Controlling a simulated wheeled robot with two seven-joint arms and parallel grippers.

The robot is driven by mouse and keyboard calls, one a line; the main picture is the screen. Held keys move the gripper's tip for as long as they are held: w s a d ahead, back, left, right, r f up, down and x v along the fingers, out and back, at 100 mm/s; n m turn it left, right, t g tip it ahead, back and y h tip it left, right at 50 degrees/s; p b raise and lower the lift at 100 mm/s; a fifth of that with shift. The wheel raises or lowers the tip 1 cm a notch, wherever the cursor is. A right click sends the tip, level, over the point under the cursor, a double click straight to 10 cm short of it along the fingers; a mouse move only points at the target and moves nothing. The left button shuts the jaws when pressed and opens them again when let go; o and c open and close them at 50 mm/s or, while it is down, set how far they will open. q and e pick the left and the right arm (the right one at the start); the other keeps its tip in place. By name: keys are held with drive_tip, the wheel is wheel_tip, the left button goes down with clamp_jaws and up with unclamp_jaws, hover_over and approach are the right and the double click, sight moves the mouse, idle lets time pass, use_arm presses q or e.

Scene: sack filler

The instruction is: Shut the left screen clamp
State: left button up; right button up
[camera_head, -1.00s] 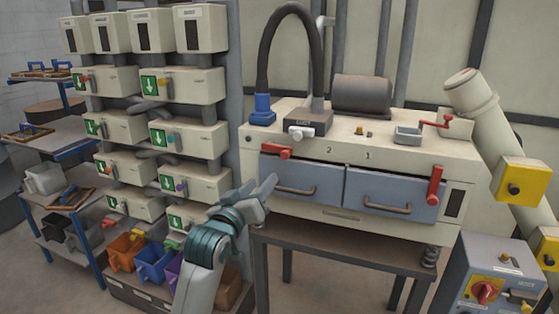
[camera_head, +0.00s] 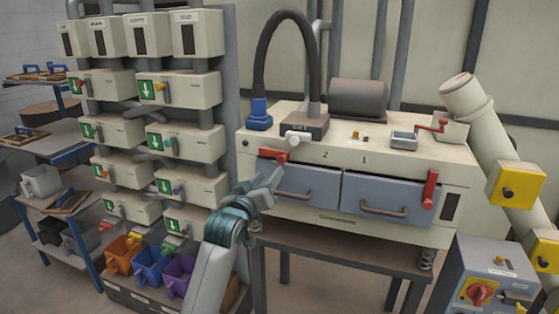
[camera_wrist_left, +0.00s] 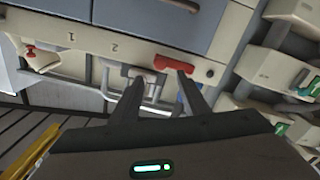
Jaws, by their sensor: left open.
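The left screen clamp (camera_head: 273,156) is a red lever lying roughly level at the left end of the sack filler's front (camera_head: 240,152), above the left blue-grey drawer (camera_head: 308,182). It also shows in the left wrist view (camera_wrist_left: 173,64), ahead of the fingertips. My left gripper (camera_head: 268,180) is open and empty, just below the clamp in the head view. In the left wrist view my left gripper (camera_wrist_left: 160,78) has its fingers spread, with the red lever near the right-hand fingertip; I cannot tell if they touch. My right gripper is out of view.
A second red clamp (camera_head: 430,190) hangs upright by the right drawer (camera_head: 389,197). A rack of bin units (camera_head: 188,137) stands close to the left of my arm, with coloured bins (camera_head: 150,264) below. A grey control box (camera_head: 490,280) stands at the right.

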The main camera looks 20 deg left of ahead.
sight(281, 161)
use_arm(q)
drive_tip(key=w+p, duration=0.2)
drive_tip(key=w, duration=0.6)
drive_tip(key=shift+w+d, duration=0.15)
drive_tip(key=shift+w, duration=0.85)
drive_tip(key=shift+c, duration=0.4)
clamp_jaws()
